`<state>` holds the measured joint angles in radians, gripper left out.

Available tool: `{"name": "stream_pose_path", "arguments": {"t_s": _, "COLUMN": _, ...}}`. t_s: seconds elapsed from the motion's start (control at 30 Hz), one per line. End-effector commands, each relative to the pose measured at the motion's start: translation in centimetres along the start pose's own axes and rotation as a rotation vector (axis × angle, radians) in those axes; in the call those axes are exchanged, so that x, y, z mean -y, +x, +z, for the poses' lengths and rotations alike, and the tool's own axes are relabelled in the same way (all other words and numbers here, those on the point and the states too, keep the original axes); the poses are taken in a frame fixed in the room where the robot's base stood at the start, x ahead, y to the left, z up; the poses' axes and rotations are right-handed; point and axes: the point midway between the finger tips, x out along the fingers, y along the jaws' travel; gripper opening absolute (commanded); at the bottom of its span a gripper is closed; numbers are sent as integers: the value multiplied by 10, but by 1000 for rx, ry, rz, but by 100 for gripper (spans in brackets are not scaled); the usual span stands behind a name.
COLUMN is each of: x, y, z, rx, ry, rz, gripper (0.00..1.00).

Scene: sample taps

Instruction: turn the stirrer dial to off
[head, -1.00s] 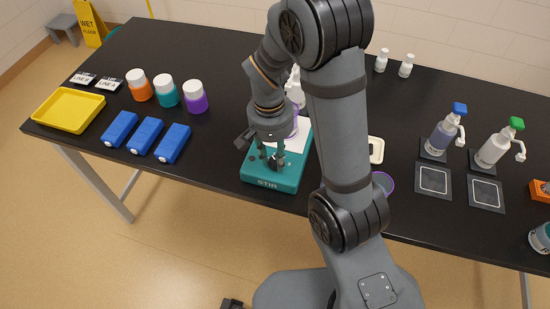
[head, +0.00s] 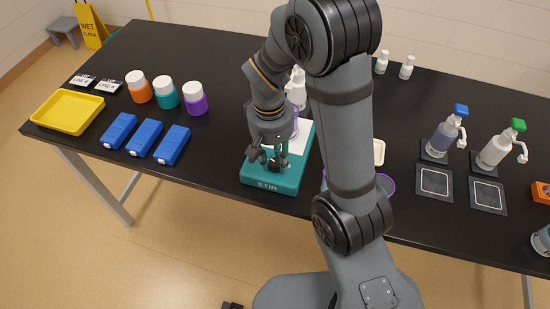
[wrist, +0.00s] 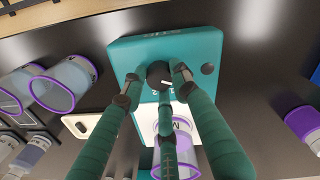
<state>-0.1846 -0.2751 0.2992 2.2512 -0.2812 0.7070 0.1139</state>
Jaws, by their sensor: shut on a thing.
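The teal stirrer (head: 262,180) stands near the table's front edge, with "STIR" on its front side. Its dial (wrist: 160,74) is a black round knob on the top face, with a white pointer mark. In the wrist view the mark slants toward the lower right. My gripper (head: 268,163) reaches down over the front part of the stirrer. In the wrist view my gripper (wrist: 156,80) is shut on the dial, its fingers around the knob.
A purple-rimmed clear vessel (wrist: 178,158) stands on the stirrer's white plate, behind the dial. Blue blocks (head: 146,138) and a yellow tray (head: 67,111) lie to the left. Pump bottles (head: 447,134) stand right. Another purple-rimmed vessel (head: 385,185) is near the front edge.

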Motion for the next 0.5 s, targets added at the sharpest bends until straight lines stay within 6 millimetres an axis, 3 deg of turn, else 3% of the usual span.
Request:
{"name": "stream_pose_path", "arguments": {"t_s": 0.1, "x": 0, "y": -2, "z": -6, "rx": -17, "ry": -3, "rz": -2, "gripper": 3}}
{"name": "stream_pose_path", "arguments": {"t_s": 0.13, "x": 0, "y": -2, "z": -6, "rx": -17, "ry": -3, "rz": -2, "gripper": 29}}
{"name": "stream_pose_path", "arguments": {"t_s": 0.5, "x": 0, "y": -1, "z": -3, "rx": -8, "ry": -1, "rz": -1, "gripper": 47}}
